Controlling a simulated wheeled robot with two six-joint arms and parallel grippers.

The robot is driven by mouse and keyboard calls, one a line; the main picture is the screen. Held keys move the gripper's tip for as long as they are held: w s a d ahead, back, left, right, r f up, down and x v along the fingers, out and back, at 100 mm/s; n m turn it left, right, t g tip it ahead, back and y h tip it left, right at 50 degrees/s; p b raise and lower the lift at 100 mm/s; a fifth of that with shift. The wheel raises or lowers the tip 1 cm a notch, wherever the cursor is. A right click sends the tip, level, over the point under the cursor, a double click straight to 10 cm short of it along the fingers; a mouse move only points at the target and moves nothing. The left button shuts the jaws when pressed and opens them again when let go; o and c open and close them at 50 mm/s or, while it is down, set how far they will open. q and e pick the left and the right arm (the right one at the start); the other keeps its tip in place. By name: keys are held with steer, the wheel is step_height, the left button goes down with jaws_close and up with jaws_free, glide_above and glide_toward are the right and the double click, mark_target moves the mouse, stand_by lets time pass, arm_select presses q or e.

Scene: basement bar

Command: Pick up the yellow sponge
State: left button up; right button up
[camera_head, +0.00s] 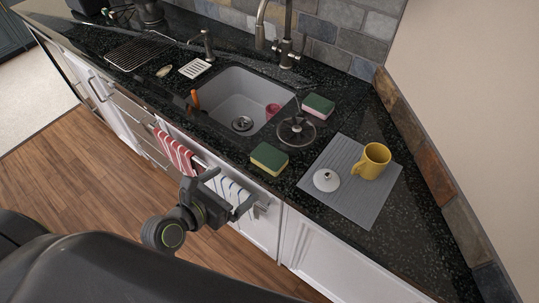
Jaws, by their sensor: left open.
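The yellow sponge (269,158) lies on the dark speckled counter by the front right of the sink, its green scouring side up and yellow below. A second sponge (318,106), green on top and pinkish below, lies farther back, right of the sink. My left gripper (229,190) is open and empty, in front of the counter by the hanging towels. It is apart from the yellow sponge, nearer to me and to its left. My right gripper is not in view.
A sink (235,100) holds a reddish cup (273,110). A dark pot lid (296,131) lies close behind the yellow sponge. A grey mat (358,206) at right bears a yellow mug (371,161) and a white lid (326,180). Towels (175,152) hang along the cabinet front.

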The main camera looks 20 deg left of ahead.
arm_select(q)
steer(key=p, duration=0.2)
glide_toward(268, 158)
steer(key=x, duration=0.5)
steer(key=shift+s+f, duration=0.25)
steer(key=shift+f, duration=0.1)
steer(key=shift+w+d+f, duration=0.15)
steer(key=shift+w+f, duration=0.05)
steer(key=shift+w, duration=0.2)
steer(key=shift+w+d+p, duration=0.15)
steer(key=shift+w+p, duration=0.35)
steer(key=x, duration=0.1)
steer(key=p+x, duration=0.1)
steer(key=x, duration=0.1)
steer(key=shift+w+r, duration=0.15)
steer(key=shift+r, duration=0.05)
steer(key=shift+w+f, duration=0.25)
steer(key=shift+w, duration=0.3)
